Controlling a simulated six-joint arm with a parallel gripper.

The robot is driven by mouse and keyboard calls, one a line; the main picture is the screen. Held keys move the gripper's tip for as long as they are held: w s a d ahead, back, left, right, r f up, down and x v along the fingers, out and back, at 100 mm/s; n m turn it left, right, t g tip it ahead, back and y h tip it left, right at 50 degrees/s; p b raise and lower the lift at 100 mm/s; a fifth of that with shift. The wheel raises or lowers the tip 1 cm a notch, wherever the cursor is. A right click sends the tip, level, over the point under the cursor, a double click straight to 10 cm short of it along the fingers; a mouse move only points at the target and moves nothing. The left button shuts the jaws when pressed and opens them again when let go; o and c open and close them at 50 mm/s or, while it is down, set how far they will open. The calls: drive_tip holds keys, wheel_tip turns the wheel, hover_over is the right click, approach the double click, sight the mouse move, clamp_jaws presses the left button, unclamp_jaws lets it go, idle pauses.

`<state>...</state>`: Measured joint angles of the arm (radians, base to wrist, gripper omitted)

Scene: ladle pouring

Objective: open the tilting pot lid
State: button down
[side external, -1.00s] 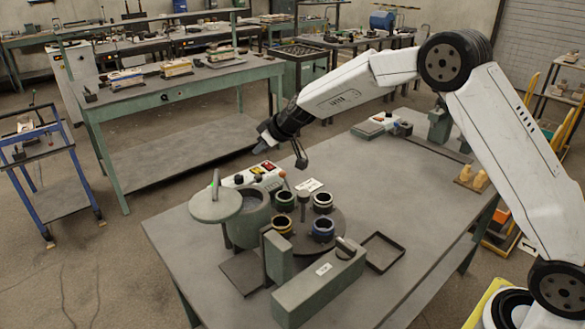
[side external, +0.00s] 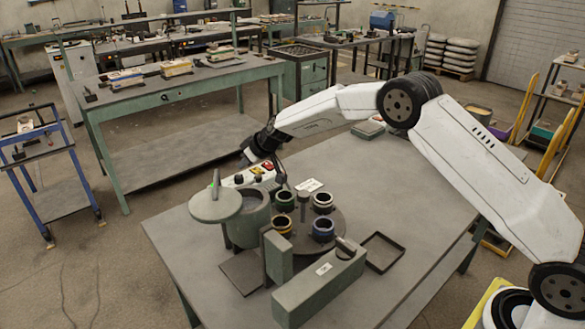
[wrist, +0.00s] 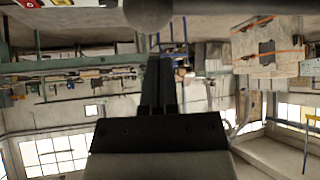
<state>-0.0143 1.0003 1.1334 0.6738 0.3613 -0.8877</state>
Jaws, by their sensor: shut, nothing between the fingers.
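The pot (side external: 253,226) is a grey-green cylinder near the left end of the table, and its mouth shows uncovered. My gripper (side external: 244,160) is behind the pot and the control box, apart from the lid. It is shut and empty; its dark fingers (wrist: 160,82) show together in the wrist view. A grey rounded thing at the top of the wrist view cannot be identified.
A control box (side external: 259,177) with coloured buttons stands behind the pot. Right of the pot, several dark cups stand on a round plate (side external: 337,233). Grey-green blocks (side external: 317,287) and an empty square tray (side external: 382,252) are in front. The table's right half is mostly clear.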

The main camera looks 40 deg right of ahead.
sight(258, 175)
drive_tip(key=shift+s+d+f, duration=0.25)
drive_tip(key=shift+s+f, duration=0.2)
drive_tip(key=shift+s, duration=0.25)
drive_tip(key=shift+s+d+f, duration=0.25)
drive_tip(key=shift+s+f, duration=0.15)
drive_tip(key=shift+s, duration=0.3)
drive_tip(key=shift+s+d+m+h, duration=0.15)
drive_tip(key=shift+s+m+h, duration=0.35)
drive_tip(key=shift+s+m, duration=0.15)
idle(0.4)
drive_tip(key=shift+s, duration=0.2)
drive_tip(key=shift+s+d, duration=0.1)
drive_tip(key=shift+s, duration=0.7)
drive_tip(key=shift+s+a+m+t+h, duration=0.15)
drive_tip(key=shift+s+m+h, duration=0.55)
drive_tip(key=shift+s+m, duration=0.3)
drive_tip(key=shift+s+a+m+t+h, duration=0.1)
drive_tip(key=shift+s+m+t+h, duration=0.05)
drive_tip(key=shift+s+m+h, duration=0.7)
drive_tip(key=shift+s+f, duration=0.1)
drive_tip(key=shift+s, duration=0.15)
drive_tip(key=shift+w+d, duration=0.1)
drive_tip(key=shift+w, duration=0.2)
